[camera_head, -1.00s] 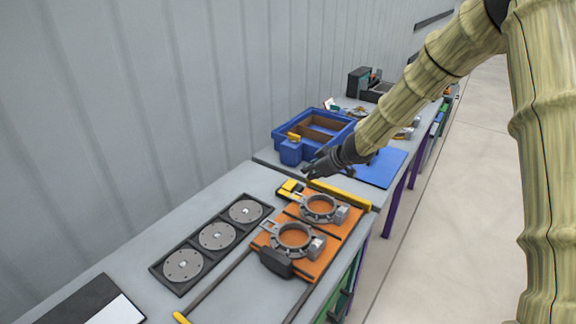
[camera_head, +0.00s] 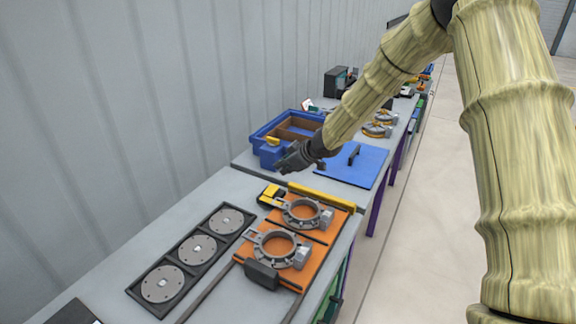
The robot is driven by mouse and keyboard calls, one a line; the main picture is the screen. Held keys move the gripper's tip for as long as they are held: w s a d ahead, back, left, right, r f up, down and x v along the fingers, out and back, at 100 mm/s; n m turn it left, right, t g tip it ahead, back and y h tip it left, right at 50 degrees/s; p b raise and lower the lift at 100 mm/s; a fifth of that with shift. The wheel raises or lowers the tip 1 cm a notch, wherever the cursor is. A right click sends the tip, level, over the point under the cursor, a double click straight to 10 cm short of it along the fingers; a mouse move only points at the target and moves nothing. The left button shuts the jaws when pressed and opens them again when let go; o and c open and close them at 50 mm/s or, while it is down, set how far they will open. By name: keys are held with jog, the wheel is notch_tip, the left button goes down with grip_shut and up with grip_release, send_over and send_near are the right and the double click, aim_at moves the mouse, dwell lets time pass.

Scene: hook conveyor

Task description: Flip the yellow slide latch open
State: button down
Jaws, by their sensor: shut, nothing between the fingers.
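Two yellow parts could be the slide latch; I cannot tell which. One is a small yellow piece (camera_head: 272,141) on top of a blue block at the front of the blue bin (camera_head: 262,136). The other is a yellow and black block (camera_head: 270,195) at the back left corner of the orange fixture plates. My dark gripper (camera_head: 282,166) is shut and empty. In the picture it is just below the blue block and above the yellow and black block. Contact with either cannot be made out.
A yellow bar (camera_head: 322,196) runs along the back of the orange plates (camera_head: 318,228), which carry two grey ring clamps. A black tray (camera_head: 192,257) with three grey discs lies left. A blue panel (camera_head: 362,168) with a black handle lies right of the bin. Grey table shows between.

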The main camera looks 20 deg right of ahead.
send_over(275, 189)
jog(key=s, duration=0.1)
notch_tip(275, 189, down, 4)
jog(key=shift+w+d+f+p, duration=0.1)
jog(key=shift+f+p, duration=0.25)
jog(key=shift+f, duration=0.05)
jog(key=shift+a+f, duration=0.15)
jog(key=shift+a, duration=0.35)
jog(key=shift+s+d+f+p, duration=0.15)
jog(key=shift+s+f+p, duration=0.15)
jog(key=shift+s, duration=0.1)
jog(key=f, duration=0.1)
jog(key=w+f, duration=0.2)
jog(key=shift+d+f+p, duration=0.15)
jog(key=shift+f+p, duration=0.15)
jog(key=shift+f, duration=0.2)
jog(key=shift+s+r, duration=0.25)
jog(key=shift+s, duration=0.15)
jog(key=shift+w+f, duration=0.25)
jog(key=shift+f, duration=0.05)
jog(key=shift+d, duration=0.1)
